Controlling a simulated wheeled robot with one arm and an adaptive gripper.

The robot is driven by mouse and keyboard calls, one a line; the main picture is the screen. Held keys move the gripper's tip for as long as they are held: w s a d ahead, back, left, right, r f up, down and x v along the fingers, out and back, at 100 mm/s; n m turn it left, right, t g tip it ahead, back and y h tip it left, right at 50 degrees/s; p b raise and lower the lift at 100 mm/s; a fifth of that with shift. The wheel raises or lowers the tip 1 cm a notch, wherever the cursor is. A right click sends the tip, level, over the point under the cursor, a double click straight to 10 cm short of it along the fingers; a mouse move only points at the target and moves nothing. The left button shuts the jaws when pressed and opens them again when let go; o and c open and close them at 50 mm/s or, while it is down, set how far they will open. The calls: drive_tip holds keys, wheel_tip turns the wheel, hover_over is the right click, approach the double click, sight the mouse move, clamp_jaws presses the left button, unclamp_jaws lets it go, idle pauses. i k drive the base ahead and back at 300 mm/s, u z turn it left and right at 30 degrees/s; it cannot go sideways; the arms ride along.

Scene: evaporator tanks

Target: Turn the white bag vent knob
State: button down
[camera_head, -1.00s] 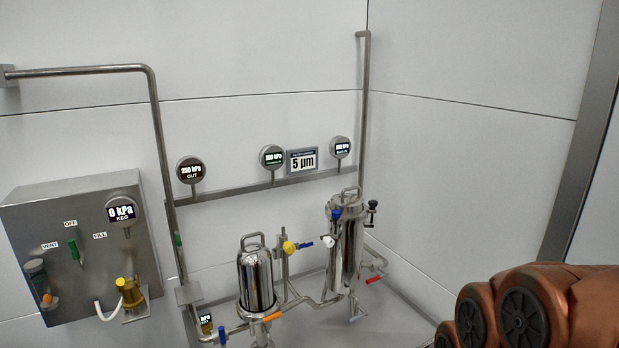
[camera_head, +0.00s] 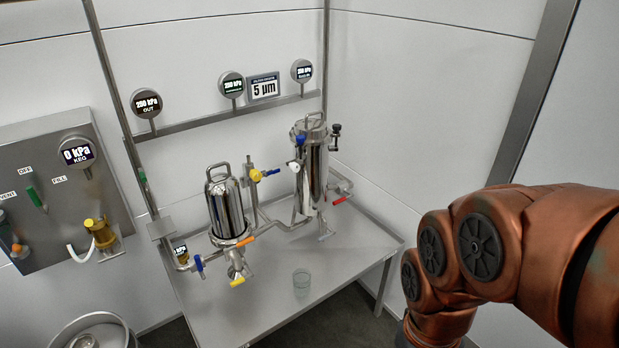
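A small white knob (camera_head: 293,166) sits on the left side of the tall steel filter housing (camera_head: 312,180), just below a blue knob (camera_head: 299,140). The housing stands upright at the back right of the steel table. A black knob (camera_head: 335,130) is on the housing's upper right. My copper-coloured arm fills the lower right of the head view, well apart from the housing. My gripper is not visible.
The steel table (camera_head: 340,257) has a clear front area with a glass beaker (camera_head: 301,283). A shorter housing (camera_head: 228,207) with a yellow knob (camera_head: 256,176) and coloured levers stands left. A keg (camera_head: 92,330) is at lower left.

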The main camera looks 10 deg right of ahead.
sight(293, 166)
drive_tip(key=u, duration=0.05)
drive_tip(key=k, duration=0.65)
drive_tip(key=u, duration=0.85)
drive_tip(key=i, duration=1.5)
drive_tip(key=z, duration=0.4)
